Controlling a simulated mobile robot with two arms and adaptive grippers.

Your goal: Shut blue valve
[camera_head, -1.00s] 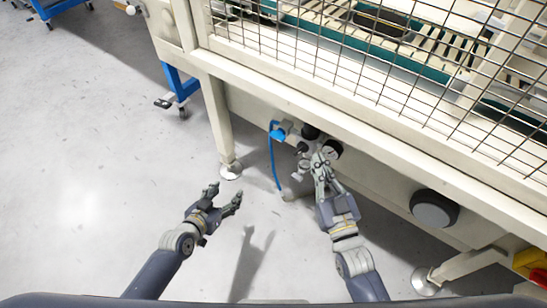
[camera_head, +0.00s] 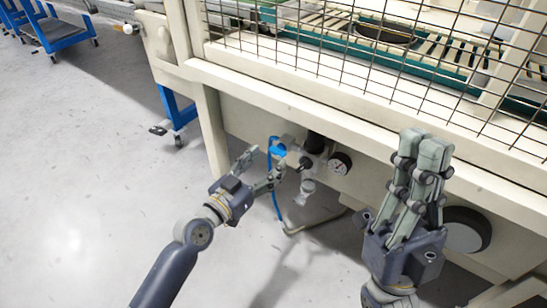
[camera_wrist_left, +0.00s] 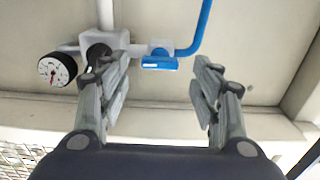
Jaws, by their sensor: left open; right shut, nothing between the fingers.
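The blue valve (camera_head: 279,149) sits on the pipe fittings under the machine's front beam. In the left wrist view the blue valve (camera_wrist_left: 160,63) has its flat handle lying sideways, between and beyond my fingertips. My left gripper (camera_head: 265,160) is open and close to the valve, partly covering it in the head view. In the left wrist view the open left gripper (camera_wrist_left: 162,65) has nothing between its fingers, and I see no contact. My right gripper (camera_head: 424,145) is shut and empty, raised in front of the machine to the right of the fittings.
A round pressure gauge (camera_head: 340,164) and a black knob (camera_head: 314,142) are right of the valve. A blue hose (camera_head: 274,200) hangs down from it. The beige machine leg (camera_head: 212,135) stands to the left. The floor (camera_head: 90,220) at left is clear.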

